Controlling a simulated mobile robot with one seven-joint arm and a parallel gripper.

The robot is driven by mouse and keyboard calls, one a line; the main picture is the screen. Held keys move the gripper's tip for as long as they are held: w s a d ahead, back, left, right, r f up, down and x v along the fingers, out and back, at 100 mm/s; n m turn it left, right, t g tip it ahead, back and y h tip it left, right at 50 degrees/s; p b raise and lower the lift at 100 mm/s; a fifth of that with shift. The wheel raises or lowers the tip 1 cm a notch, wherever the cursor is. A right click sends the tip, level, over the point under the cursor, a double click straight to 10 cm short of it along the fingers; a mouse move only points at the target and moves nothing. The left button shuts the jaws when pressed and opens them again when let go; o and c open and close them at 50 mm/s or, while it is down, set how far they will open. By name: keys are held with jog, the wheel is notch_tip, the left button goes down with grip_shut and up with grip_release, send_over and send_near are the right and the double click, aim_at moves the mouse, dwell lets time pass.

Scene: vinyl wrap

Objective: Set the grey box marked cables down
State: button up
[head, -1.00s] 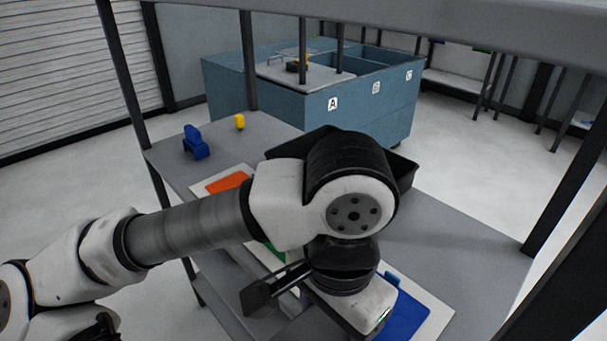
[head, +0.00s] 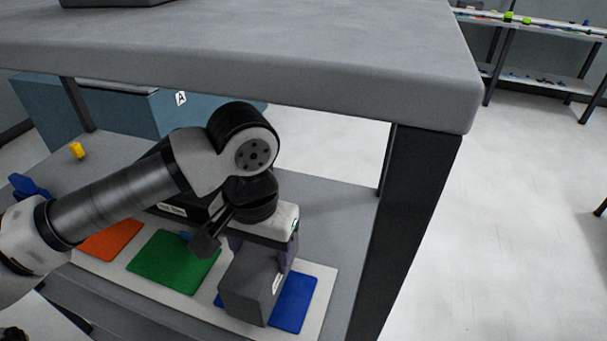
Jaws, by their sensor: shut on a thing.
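The grey box (head: 247,290) is upright under my gripper (head: 262,238), which is shut on its top. A small white label shows on its right side, too small to read. The box overlaps the left part of a blue square (head: 294,302) on a pale board (head: 228,322). I cannot tell whether its bottom touches the board or hangs just above it. A green square (head: 165,262) lies to its left and an orange square (head: 112,238) farther left. My wrist hides part of the space behind the box.
A black bin (head: 172,210) with a white label stands behind the board, partly hidden by my arm. A blue object (head: 30,187) and a yellow object (head: 77,150) stand at left. A thick grey upper shelf (head: 280,45) and dark post (head: 410,220) bound the space.

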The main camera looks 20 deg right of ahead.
jog(key=shift+w+d+f+p, duration=0.4)
jog(key=shift+w+d+f, duration=0.2)
jog(key=shift+w+d, duration=1.9)
jog(key=shift+w+d+f+p, duration=0.5)
jog(key=shift+w+d, duration=1)
jog(key=shift+w, duration=1.95)
jog(key=shift+w+d+f+p, duration=0.35)
jog(key=shift+w+d+f, duration=0.3)
jog(key=shift+w+d, duration=1.85)
jog(key=shift+w+a, duration=0.4)
jog(key=shift+a, duration=0.1)
jog(key=shift+f, duration=0.2)
jog(key=o, duration=1.4)
jog(key=shift+r+b, duration=0.95)
jog(key=shift+r, duration=3.05)
